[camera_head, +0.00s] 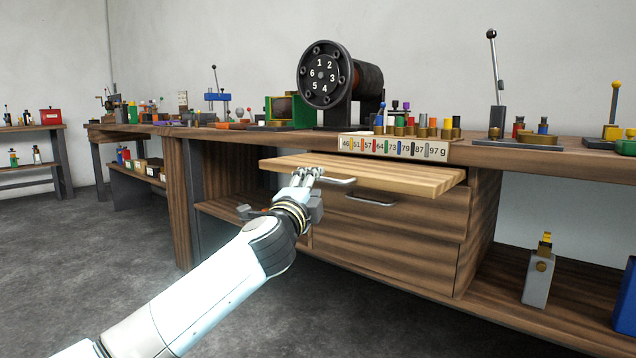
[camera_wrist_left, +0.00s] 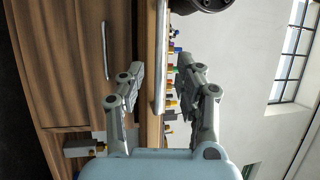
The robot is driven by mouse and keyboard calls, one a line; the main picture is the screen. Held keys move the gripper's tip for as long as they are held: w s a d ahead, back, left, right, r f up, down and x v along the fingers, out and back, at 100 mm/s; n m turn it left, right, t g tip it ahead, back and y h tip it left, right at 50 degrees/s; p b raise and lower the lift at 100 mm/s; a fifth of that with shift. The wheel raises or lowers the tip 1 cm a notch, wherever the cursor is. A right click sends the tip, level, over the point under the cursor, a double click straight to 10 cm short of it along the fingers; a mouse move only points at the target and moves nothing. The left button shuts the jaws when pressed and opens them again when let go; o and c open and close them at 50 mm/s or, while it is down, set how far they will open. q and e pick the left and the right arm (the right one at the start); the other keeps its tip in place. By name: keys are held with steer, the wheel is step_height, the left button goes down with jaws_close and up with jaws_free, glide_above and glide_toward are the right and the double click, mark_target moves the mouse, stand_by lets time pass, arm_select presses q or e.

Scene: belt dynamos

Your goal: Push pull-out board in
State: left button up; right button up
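The pull-out board (camera_head: 400,175) is a light wooden slab sticking out from under the workbench top, above a drawer. It has a metal bar handle (camera_head: 338,181) on its front edge. My left gripper (camera_head: 308,174) is at the board's front edge, by the left end of that handle. In the left wrist view the left gripper (camera_wrist_left: 160,72) has its two fingers apart, with the board's handle (camera_wrist_left: 160,40) running between them. I cannot tell whether the fingers touch the board. My right gripper is not in view.
Below the board is a closed drawer with a handle (camera_head: 372,200). A scale plate (camera_head: 392,148) marked in grams hangs at the bench edge. A numbered black drum (camera_head: 325,74) and several small weights (camera_head: 425,127) stand on top. Open floor (camera_head: 60,240) lies at the left.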

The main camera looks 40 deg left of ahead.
arm_select(q)
steer(key=x, duration=0.4)
jaws_close()
steer(key=shift+f, duration=0.1)
stand_by(0.4)
